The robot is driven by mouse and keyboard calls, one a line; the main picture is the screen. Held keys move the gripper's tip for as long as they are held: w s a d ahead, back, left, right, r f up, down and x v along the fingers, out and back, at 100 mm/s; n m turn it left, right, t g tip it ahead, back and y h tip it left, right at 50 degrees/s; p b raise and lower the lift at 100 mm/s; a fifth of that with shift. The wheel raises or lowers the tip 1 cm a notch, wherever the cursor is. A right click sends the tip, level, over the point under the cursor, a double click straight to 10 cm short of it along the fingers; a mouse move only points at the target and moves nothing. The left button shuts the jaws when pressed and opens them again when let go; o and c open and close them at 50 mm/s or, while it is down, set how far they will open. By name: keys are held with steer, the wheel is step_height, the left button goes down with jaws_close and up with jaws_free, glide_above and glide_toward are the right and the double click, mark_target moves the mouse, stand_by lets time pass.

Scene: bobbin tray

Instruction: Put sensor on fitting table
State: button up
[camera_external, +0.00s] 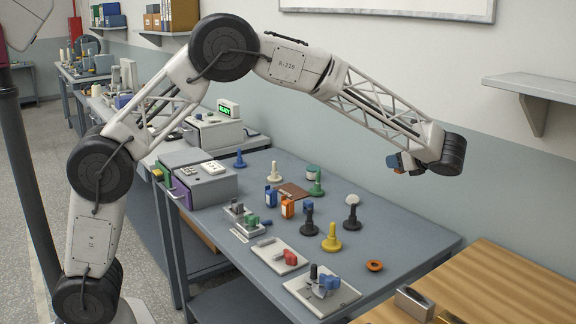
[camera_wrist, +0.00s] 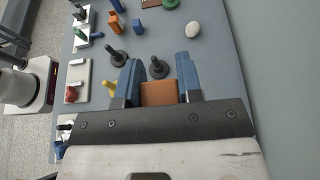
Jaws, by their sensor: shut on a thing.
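My gripper (camera_wrist: 160,82) has blue fingers and is shut on an orange-brown block (camera_wrist: 159,93), which sits between them in the wrist view. In the external view my gripper (camera_external: 399,163) is raised high above the right part of the grey table (camera_external: 400,235), clear of everything on it. The held block is small and mostly hidden there. An orange block (camera_external: 288,207) and a blue block (camera_external: 270,196) stand on the grey table. I cannot tell by looks which thing is called the sensor or which table is the fitting table.
Several coloured pegs, among them a yellow one (camera_external: 331,238), stand on the grey table. An orange ring (camera_external: 375,265) lies near its right end. White plates (camera_external: 303,296) with parts lie in front. A wooden table (camera_external: 490,270) adjoins at lower right. A wall shelf (camera_external: 540,88) juts out right.

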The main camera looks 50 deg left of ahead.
glide_above(391, 241)
step_height(391, 241, down, 13)
steer(key=shift+f, duration=0.15)
stand_by(0.5)
steer(key=shift+f, duration=3.1)
steer(key=shift+f, duration=0.15)
steer(key=shift+f, duration=1.75)
steer(key=shift+f, duration=0.1)
steer(key=o, duration=0.9)
